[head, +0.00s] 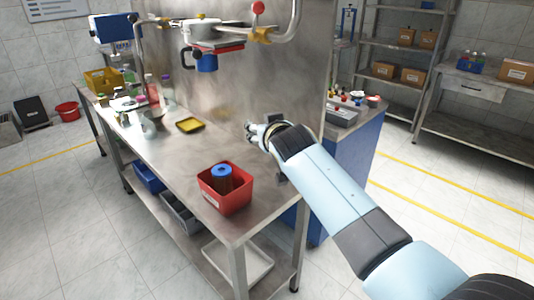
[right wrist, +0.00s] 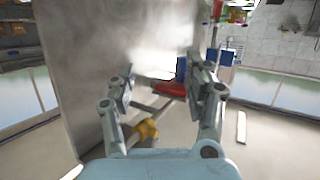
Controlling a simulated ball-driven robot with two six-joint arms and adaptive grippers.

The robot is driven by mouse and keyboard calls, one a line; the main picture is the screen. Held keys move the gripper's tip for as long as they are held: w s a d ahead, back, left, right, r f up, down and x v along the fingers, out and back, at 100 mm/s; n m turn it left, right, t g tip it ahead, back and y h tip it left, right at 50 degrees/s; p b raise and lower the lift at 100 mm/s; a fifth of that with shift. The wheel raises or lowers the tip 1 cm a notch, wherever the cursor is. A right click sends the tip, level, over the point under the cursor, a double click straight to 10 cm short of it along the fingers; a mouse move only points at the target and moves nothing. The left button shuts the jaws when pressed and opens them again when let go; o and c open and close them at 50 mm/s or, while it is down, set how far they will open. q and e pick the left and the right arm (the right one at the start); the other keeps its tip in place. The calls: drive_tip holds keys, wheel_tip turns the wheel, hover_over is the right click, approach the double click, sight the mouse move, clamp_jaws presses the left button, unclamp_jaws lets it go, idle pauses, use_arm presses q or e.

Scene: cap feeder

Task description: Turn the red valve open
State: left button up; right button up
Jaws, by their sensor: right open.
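In the head view a red ball knob (head: 258,7) stands above a yellow fitting (head: 260,36) on a bent steel pipe, high in front of the steel panel; this looks like the red valve. My right gripper (head: 252,132) is well below it, above the bench near the panel. In the right wrist view its two fingers (right wrist: 161,82) are spread with nothing held. Beyond them are a yellow fitting (right wrist: 146,130) and a red part (right wrist: 169,88); I cannot tell whether the red part is the valve's. My left gripper is not in view.
A white device (head: 207,33) with a blue cup (head: 207,62) hangs left of the yellow fitting. The steel bench (head: 168,158) carries a red bin (head: 224,204), a yellow tray (head: 190,125) and several bottles. The steel panel (head: 270,85) rises behind my right gripper.

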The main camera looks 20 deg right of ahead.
drive_tip(key=shift+g, duration=0.4)
drive_tip(key=shift+s+f+b, duration=0.15)
drive_tip(key=shift+s+f, duration=0.1)
drive_tip(key=shift+f, duration=0.6)
drive_tip(key=shift+s+f+b, duration=0.1)
drive_tip(key=shift+s+f, duration=0.15)
drive_tip(key=shift+f, duration=0.65)
drive_tip(key=shift+s+f+b, duration=0.15)
drive_tip(key=shift+s+f, duration=0.1)
drive_tip(key=shift+f, duration=0.6)
